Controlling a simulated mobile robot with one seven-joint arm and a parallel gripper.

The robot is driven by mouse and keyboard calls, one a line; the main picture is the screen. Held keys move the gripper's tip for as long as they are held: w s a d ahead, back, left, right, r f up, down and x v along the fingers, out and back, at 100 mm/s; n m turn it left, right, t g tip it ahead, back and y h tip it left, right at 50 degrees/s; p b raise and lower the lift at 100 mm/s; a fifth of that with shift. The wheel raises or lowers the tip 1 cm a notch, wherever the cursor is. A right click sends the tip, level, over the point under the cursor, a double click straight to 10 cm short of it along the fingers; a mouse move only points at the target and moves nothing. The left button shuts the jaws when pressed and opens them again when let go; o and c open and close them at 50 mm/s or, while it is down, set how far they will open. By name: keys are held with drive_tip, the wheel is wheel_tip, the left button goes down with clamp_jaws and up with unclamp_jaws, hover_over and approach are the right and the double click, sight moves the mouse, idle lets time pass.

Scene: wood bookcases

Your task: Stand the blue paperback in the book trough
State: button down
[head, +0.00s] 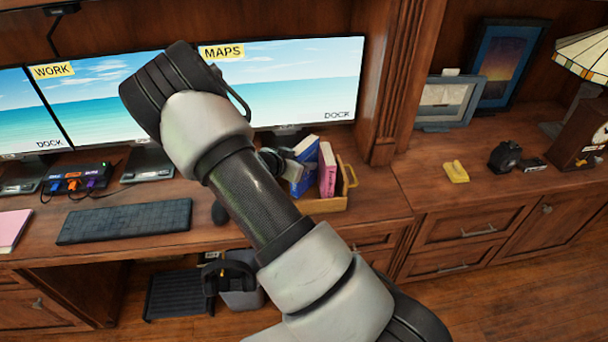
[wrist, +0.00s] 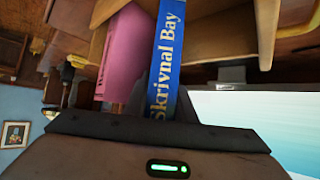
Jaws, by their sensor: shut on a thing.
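The blue paperback (head: 308,160) is upright and slightly tilted beside a pink book (head: 328,170) at the wooden book trough (head: 328,204). My gripper (head: 281,163) is shut on the blue paperback, mostly hidden behind my arm in the head view. The book's lower end is within or just over the trough; I cannot tell whether it touches the floor.
Monitors (head: 300,80) stand behind the trough. A black keyboard (head: 125,221) and a mouse (head: 219,213) lie to the left. A wooden pillar (head: 395,80) rises behind and right. The right counter holds a yellow object (head: 455,172), picture frames (head: 448,100) and a camera (head: 504,156).

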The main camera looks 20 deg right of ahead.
drive_tip(key=shift+f, duration=1.8)
drive_tip(key=shift+b, duration=0.3)
drive_tip(key=shift+f, duration=0.2)
drive_tip(key=c, duration=1.5)
unclamp_jaws()
